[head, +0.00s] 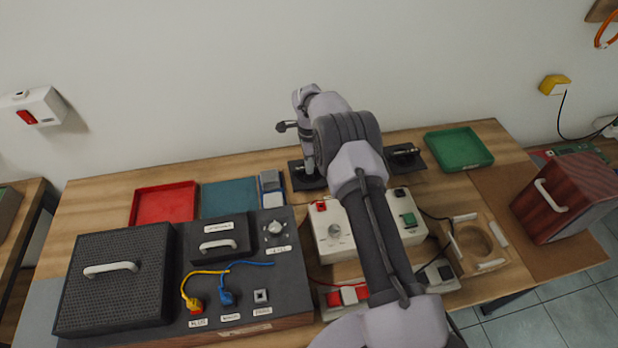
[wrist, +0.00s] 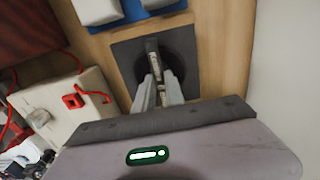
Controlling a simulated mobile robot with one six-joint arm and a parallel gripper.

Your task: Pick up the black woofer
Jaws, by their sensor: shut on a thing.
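The black woofer (head: 297,181) is a square black plate at the back middle of the table, left of my arm. In the wrist view it shows as a black square (wrist: 190,50) with a dark round cone and a raised grip bar (wrist: 152,47) across its middle. My gripper (head: 309,172) points down over it. In the wrist view its fingertips (wrist: 156,82) are closed on the bar. The plate looks flat on or very near the wood; I cannot tell whether it is clear of it. The fingers hide part of the cone.
A similar black part (head: 412,162) lies right of my arm. A blue mat (head: 229,194), grey-white blocks (head: 271,188) and a red tray (head: 163,203) lie to the left. A green tray (head: 459,148) is back right. A wooden ring frame (head: 458,262) is front right.

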